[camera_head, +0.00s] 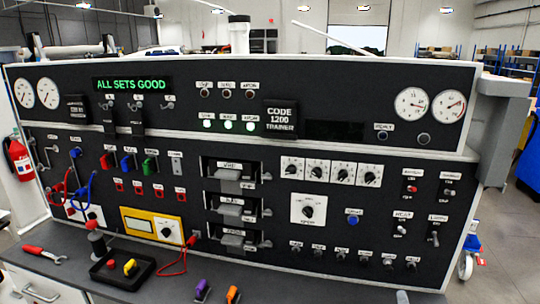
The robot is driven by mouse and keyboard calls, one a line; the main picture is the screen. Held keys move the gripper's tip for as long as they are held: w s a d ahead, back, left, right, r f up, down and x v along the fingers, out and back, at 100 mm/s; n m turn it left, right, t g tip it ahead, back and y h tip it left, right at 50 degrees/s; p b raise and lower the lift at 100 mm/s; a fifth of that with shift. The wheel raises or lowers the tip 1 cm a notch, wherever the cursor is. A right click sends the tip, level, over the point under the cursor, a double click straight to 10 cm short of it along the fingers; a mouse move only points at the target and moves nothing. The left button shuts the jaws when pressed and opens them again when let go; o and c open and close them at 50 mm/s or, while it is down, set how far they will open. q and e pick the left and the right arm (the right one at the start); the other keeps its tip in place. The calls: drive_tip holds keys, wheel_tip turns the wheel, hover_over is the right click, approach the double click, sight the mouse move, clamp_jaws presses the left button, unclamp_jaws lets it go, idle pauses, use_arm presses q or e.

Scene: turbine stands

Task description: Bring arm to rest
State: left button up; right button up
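Neither of my grippers shows in the head view, and no part of my arms can be made out. A wide black control panel (400,230) fills the view. Its display (133,84) reads "ALL SETS GOOD" in green letters.
A grey bench (60,270) runs below the panel. On it are a red-handled wrench (45,254), a black tray (122,270), and purple (202,289) and orange (232,294) objects at the front edge. A red extinguisher (20,158) stands at the left.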

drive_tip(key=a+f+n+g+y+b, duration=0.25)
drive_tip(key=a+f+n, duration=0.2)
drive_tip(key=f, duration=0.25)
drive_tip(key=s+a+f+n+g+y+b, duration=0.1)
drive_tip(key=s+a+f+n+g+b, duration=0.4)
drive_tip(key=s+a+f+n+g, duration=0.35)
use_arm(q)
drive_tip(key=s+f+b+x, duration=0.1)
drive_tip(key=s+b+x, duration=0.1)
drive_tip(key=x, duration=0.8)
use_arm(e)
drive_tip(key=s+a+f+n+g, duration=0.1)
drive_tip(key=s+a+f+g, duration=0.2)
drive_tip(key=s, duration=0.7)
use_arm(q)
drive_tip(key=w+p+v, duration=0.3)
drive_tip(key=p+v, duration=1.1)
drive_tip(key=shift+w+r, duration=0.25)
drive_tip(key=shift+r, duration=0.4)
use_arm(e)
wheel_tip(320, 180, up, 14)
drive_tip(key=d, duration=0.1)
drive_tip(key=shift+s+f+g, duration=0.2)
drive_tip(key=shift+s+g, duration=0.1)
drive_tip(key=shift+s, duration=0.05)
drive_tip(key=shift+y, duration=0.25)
